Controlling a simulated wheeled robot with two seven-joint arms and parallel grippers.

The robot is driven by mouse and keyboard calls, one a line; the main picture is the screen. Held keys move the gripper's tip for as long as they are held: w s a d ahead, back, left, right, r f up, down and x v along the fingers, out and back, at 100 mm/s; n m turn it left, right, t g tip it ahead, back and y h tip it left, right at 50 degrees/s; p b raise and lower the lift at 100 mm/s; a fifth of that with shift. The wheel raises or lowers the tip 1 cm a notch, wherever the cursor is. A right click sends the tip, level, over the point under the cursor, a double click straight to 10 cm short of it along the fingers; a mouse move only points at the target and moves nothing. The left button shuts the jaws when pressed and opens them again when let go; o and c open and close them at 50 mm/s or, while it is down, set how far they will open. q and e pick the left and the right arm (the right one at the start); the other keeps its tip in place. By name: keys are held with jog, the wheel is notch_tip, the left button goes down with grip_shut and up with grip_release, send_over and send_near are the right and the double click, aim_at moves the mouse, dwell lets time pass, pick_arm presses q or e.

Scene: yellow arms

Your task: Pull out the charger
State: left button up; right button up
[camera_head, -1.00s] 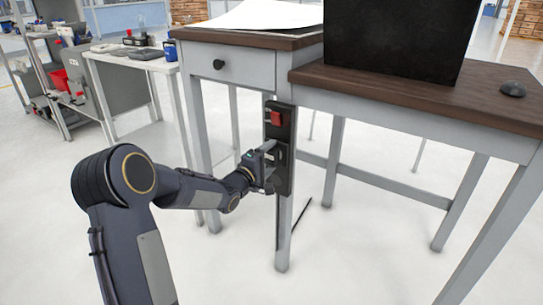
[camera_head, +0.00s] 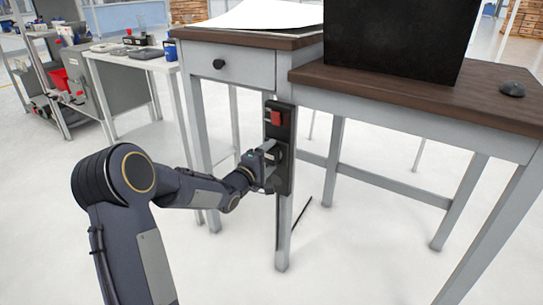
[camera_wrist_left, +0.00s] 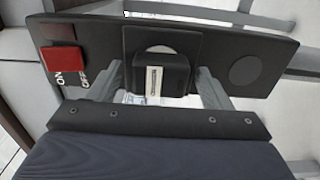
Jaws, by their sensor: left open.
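The charger (camera_wrist_left: 161,75) is a small black block with a pale label, seated in the middle of a black power strip (camera_wrist_left: 105,48) in the left wrist view. The strip also shows in the head view (camera_head: 281,122), mounted upright on a grey desk leg. My left gripper (camera_head: 271,166) is at the strip's lower half. In the left wrist view its grey fingers (camera_wrist_left: 163,86) are open, one on each side of the charger, with a visible gap on the right. In the head view the gripper largely hides the charger. My right gripper is not in view.
A red switch (camera_wrist_left: 59,57) is at one end of the strip. The grey desk (camera_head: 420,110) with a brown top stands above and to the right. A white side table (camera_head: 130,60) with small items is at the left. The floor between them is mostly clear.

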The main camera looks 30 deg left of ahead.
aim_at(269, 158)
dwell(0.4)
pick_arm(q)
jog(key=c, duration=1.3)
jog(key=shift+s+a+p, duration=0.2)
jog(key=shift+s+p, duration=0.15)
jog(key=shift+s, duration=2.65)
jog(key=o, duration=1.4)
